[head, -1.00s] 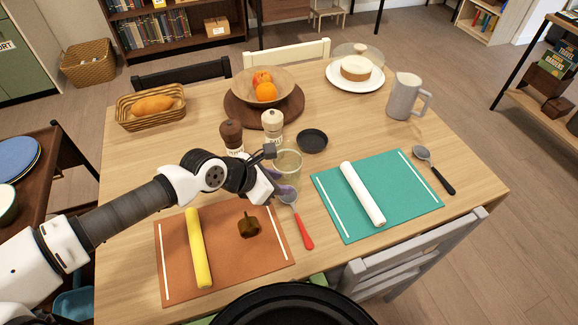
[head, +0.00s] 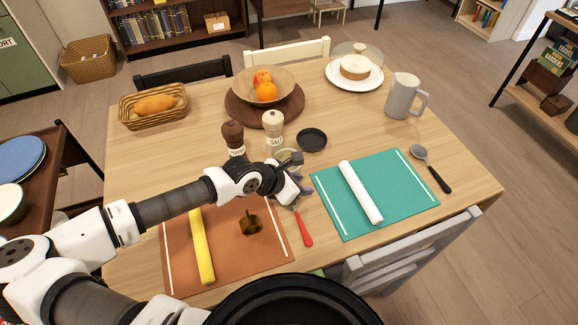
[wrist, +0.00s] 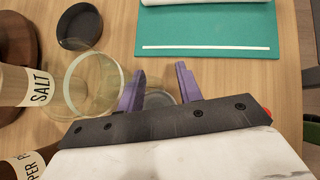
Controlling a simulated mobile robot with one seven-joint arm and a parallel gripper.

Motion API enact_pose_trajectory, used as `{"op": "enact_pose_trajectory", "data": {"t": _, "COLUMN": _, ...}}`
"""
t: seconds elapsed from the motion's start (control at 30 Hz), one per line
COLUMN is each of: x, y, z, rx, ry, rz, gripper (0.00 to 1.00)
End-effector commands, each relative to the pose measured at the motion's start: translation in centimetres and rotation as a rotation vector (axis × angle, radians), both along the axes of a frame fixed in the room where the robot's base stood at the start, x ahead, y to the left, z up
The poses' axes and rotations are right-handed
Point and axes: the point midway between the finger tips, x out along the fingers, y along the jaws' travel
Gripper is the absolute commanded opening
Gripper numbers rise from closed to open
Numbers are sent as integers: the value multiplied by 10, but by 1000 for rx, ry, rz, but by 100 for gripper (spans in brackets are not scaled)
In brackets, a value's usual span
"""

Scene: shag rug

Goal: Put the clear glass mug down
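The clear glass mug (wrist: 92,84) stands on the wooden table, left of my gripper's fingers in the wrist view. In the head view only part of the mug (head: 283,154) shows, behind my gripper (head: 297,186). The mug's handle cannot be made out.
A red-handled spoon (head: 303,228) lies under my gripper. The salt shaker (head: 273,128), pepper mill (head: 233,136) and dark small dish (head: 312,139) stand close to the mug. A teal mat (head: 400,192) lies right, an orange mat (head: 180,260) lies nearer.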

Motion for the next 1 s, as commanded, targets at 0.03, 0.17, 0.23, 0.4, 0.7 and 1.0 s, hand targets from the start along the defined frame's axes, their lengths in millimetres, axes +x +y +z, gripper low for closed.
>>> {"op": "enact_pose_trajectory", "data": {"t": 0.03, "x": 0, "y": 0, "z": 0, "rx": 0, "ry": 0, "rz": 0, "gripper": 30}}
{"op": "enact_pose_trajectory", "data": {"t": 0.17, "x": 0, "y": 0, "z": 0, "rx": 0, "ry": 0, "rz": 0, "gripper": 13}}
{"op": "enact_pose_trajectory", "data": {"t": 0.23, "x": 0, "y": 0, "z": 0, "rx": 0, "ry": 0, "rz": 0, "gripper": 4}}
{"op": "enact_pose_trajectory", "data": {"t": 0.4, "x": 0, "y": 0, "z": 0, "rx": 0, "ry": 0, "rz": 0, "gripper": 0}}
{"op": "enact_pose_trajectory", "data": {"t": 0.7, "x": 0, "y": 0, "z": 1, "rx": 0, "ry": -2, "rz": 0, "gripper": 0}}
{"op": "enact_pose_trajectory", "data": {"t": 1.0, "x": 1, "y": 1, "z": 25, "rx": 2, "ry": -5, "rz": 0, "gripper": 0}}
